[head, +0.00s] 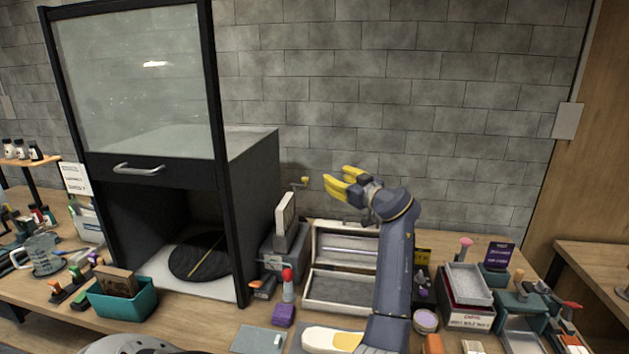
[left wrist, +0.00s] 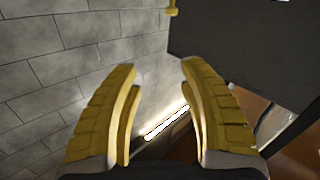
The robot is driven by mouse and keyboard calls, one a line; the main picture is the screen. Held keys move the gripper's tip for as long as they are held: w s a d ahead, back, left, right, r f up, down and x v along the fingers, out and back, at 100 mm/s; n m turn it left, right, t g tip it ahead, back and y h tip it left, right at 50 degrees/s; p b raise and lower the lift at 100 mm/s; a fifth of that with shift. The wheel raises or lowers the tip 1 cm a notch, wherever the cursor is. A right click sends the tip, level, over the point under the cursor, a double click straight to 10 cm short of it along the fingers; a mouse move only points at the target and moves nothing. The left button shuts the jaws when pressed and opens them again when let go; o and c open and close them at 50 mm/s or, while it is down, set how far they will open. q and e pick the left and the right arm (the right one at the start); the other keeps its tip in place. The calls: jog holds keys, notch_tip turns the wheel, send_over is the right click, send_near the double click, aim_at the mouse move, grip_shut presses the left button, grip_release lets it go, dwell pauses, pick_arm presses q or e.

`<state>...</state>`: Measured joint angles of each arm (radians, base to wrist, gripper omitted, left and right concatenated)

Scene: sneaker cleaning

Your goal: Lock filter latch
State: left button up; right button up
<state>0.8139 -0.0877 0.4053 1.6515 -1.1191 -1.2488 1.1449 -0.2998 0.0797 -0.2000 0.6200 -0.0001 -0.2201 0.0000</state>
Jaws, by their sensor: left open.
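A small yellow knob on a short stem (head: 304,181), which looks like the filter latch, sticks out behind the right side of the dark cabinet (head: 252,190). A bit of yellow, likely the same latch, shows at the top edge of the left wrist view (left wrist: 172,8). My left gripper (head: 335,175) is open and empty in front of the brick wall, its yellow fingers pointing left, a short way right of the knob and apart from it. In the left wrist view, the open fingers (left wrist: 158,68) frame wall and a bright strip. My right gripper is not seen.
A grey device with an upright pale panel (head: 285,222) stands beside the cabinet. An open wooden tray case (head: 335,288) lies below my left gripper. A teal bin (head: 128,303) and several small items crowd the bench. The air before the wall is clear.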

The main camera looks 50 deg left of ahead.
pick_arm(q)
jog(key=m, duration=0.2)
send_near(307, 180)
jog(key=a, duration=0.3)
jog(key=w+a, duration=0.1)
jog(key=a, duration=0.7)
jog(key=shift+w+f, duration=0.1)
jog(key=shift+w, duration=0.25)
jog(key=shift+o, duration=0.4)
grip_shut()
